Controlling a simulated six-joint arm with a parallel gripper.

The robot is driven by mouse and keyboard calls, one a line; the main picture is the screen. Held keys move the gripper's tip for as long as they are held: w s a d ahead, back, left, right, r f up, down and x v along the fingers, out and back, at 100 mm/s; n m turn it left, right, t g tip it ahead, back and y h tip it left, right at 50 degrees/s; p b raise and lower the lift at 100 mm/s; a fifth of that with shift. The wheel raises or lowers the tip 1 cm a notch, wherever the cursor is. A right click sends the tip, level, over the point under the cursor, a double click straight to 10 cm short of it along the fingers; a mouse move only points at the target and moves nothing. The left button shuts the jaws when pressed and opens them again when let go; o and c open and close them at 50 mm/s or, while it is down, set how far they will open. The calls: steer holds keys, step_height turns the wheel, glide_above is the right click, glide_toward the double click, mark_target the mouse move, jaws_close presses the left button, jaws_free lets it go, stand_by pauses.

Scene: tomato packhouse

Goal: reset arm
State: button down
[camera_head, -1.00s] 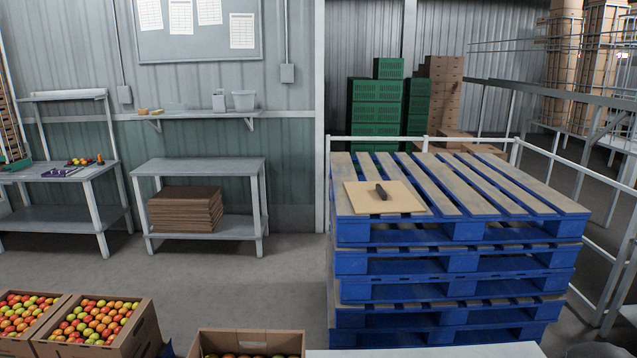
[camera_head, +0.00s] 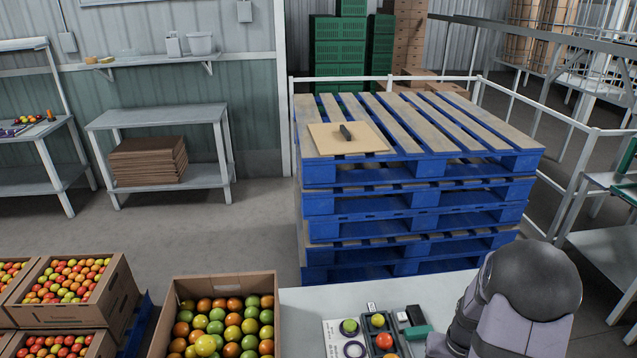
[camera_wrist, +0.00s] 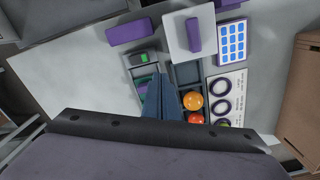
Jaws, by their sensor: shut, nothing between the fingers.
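In the wrist view my gripper (camera_wrist: 161,84) shows as blue-grey fingers close together, with nothing between them. It points over the pale worktable (camera_wrist: 75,75), in front of a grey compartment tray (camera_wrist: 186,73). An orange tomato (camera_wrist: 193,102) and a red tomato (camera_wrist: 196,118) lie just right of the fingers. In the head view my arm link stands at the lower right and my gripper is out of frame. There the tray holds a yellow tomato (camera_head: 378,320) and an orange-red tomato (camera_head: 384,341).
A cardboard box of tomatoes (camera_head: 165,318) stands left of the worktable. Blue pallets (camera_head: 420,195) are stacked behind it. A purple block (camera_wrist: 128,32), white plate (camera_wrist: 181,31) and blue-keyed pad (camera_wrist: 232,42) lie around the tray. A cardboard box (camera_wrist: 302,95) is at right.

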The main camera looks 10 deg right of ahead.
steer(key=s+a+r+n, duration=0.2)
steer(key=s+a+r, duration=0.2)
steer(key=a, duration=0.5)
steer(key=s+a+r+n, duration=0.2)
steer(key=s+a+r, duration=0.3)
steer(key=a, duration=0.5)
step_height(320, 180, up, 2)
steer(key=shift+r+n, duration=0.1)
steer(key=shift+n, duration=0.2)
